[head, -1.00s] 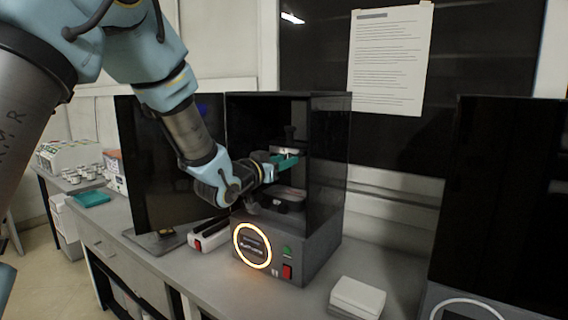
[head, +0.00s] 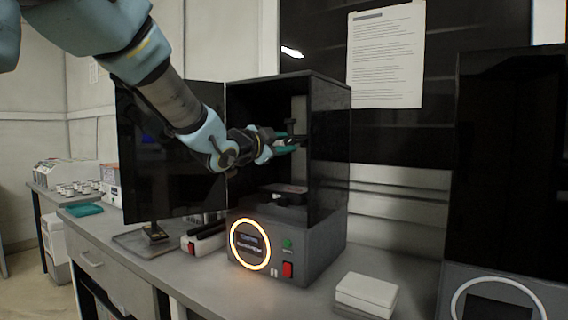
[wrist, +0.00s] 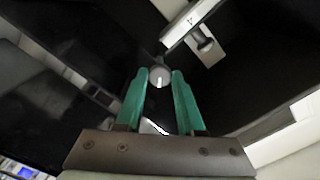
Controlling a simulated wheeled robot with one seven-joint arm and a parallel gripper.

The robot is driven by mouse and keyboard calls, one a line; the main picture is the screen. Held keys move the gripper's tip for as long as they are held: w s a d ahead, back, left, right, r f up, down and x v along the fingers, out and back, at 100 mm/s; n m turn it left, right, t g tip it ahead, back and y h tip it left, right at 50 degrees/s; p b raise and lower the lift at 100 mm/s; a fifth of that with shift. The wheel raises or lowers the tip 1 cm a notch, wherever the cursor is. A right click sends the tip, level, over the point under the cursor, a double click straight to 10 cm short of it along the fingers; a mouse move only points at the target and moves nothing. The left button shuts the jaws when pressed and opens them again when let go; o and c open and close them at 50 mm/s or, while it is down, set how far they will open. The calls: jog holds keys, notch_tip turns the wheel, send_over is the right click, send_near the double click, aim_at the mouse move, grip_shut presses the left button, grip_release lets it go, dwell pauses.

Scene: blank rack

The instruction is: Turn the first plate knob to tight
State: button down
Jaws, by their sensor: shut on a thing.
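The knob (wrist: 160,76) is a small round grey disc with a pale line on its face. It sits between the teal fingertips of my gripper (wrist: 161,80) in the wrist view, and the fingers are shut on it. In the head view my gripper (head: 290,143) reaches into the upper part of the open dark printer (head: 330,150). The fingers and arm hide most of the knob there. The tight mark cannot be made out.
The printer's dark door (head: 165,165) stands open at left, close to my arm. A dark tray (head: 289,189) lies lower in the chamber. A white box (head: 366,292) is on the bench in front, and a second dark machine (head: 505,170) stands at right.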

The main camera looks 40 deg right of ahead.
jog(key=m+b, duration=0.4)
jog(key=b, duration=0.1)
jog(key=m+b, duration=0.2)
jog(key=shift+f+b, duration=0.3)
jog(key=shift+b, duration=0.1)
jog(key=m+b, duration=0.5)
jog(key=m, duration=0.1)
jog(key=shift+m, duration=0.4)
jog(key=m+b, duration=0.4)
jog(key=m, duration=0.2)
jog(key=shift+r+b, duration=0.1)
jog(key=shift+b, duration=0.2)
jog(key=m+b, duration=0.2)
jog(key=m, duration=0.4)
jog(key=shift+b, duration=0.4)
jog(key=shift+r, duration=0.1)
jog(key=c, duration=0.5)
grip_release()
jog(key=shift+c, duration=0.2)
